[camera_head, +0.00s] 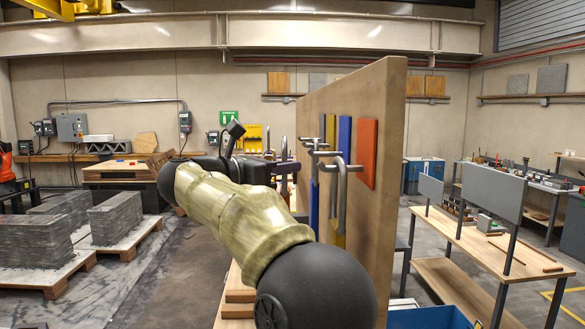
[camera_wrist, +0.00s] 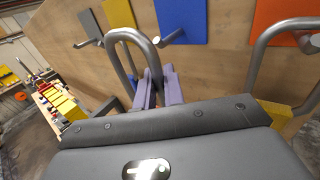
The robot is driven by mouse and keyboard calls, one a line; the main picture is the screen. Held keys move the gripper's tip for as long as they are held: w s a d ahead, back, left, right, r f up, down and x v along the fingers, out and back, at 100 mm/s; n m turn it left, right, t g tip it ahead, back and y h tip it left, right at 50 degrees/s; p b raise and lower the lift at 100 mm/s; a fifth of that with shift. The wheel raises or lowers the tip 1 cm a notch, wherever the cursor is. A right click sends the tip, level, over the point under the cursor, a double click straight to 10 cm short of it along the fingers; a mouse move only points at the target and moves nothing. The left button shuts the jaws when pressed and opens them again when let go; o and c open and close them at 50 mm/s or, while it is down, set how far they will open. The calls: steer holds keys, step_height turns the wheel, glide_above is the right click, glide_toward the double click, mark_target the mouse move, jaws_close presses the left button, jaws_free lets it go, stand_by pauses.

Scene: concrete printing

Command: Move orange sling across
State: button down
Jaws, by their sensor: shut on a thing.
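The upright wooden board (camera_head: 385,100) carries grey, yellow, blue and orange panels with bent metal hooks beneath them. The orange panel (camera_head: 367,155) is nearest in the head view and upper right in the wrist view (camera_wrist: 286,18). My gripper (camera_head: 288,166) is at the board's hooks, its lavender fingers (camera_wrist: 160,88) close behind a grey metal hook (camera_wrist: 128,45). The fingers are shut; what lies between them is mostly hidden. A small red-orange piece (camera_head: 284,190) below my gripper appears to be the orange sling.
A blue sling (camera_head: 314,205) and a yellow sling (camera_head: 338,236) hang from hooks on the board. Several hooks stick out close to my gripper. A workbench (camera_head: 490,245) stands at right; pallets of grey blocks (camera_head: 115,218) stand at left.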

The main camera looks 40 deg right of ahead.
steer(key=shift+w+a, duration=0.5)
steer(key=shift+a, duration=0.3)
steer(key=shift+w+a, duration=0.45)
steer(key=shift+a, duration=0.35)
steer(key=shift+w+a, duration=0.5)
steer(key=shift+a, duration=0.3)
steer(key=w+a+n+t+y+p, duration=0.1)
steer(key=w+a, duration=0.5)
steer(key=a, duration=0.6)
steer(key=w+a+n+t+y+p, duration=0.1)
steer(key=w+a+n+t, duration=0.4)
steer(key=a, duration=0.8)
steer(key=t+p, duration=0.1)
steer(key=t, duration=0.2)
steer(key=shift+w+a+r+y+p, duration=0.2)
steer(key=shift+w+a+y+p, duration=0.1)
steer(key=shift+w+y+p, duration=0.1)
steer(key=shift+w, duration=0.1)
